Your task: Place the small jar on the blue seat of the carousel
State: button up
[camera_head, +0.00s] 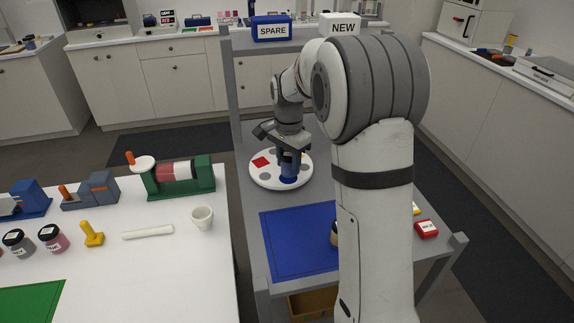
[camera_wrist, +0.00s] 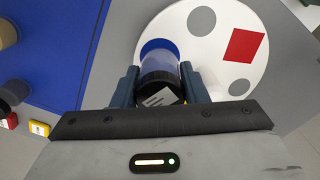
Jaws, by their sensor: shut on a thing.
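The carousel is a white disc (camera_head: 262,178) on the grey bench, also in the wrist view (camera_wrist: 206,58). It has a red square (camera_wrist: 244,45), grey round spots and a blue round seat (camera_wrist: 157,44). My gripper (camera_head: 289,153) points down over the disc's near right part. In the wrist view my gripper (camera_wrist: 158,92) is shut on the small jar (camera_wrist: 160,66), which has a dark lid with a pale label. The jar appears upright over the blue seat, covering most of it. I cannot tell whether its base touches the seat.
A blue mat (camera_head: 290,240) lies on the bench nearer me, with a jar (camera_head: 334,232) partly hidden by my arm. A red box (camera_head: 426,229) sits at the right. SPARE (camera_head: 272,28) and NEW (camera_head: 340,24) boxes stand at the back. A white table (camera_head: 150,265) is left.

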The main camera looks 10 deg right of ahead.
jog(key=shift+f, duration=0.75)
jog(key=shift+f, duration=0.1)
jog(key=o, duration=1)
jog(key=shift+c, duration=0.2)
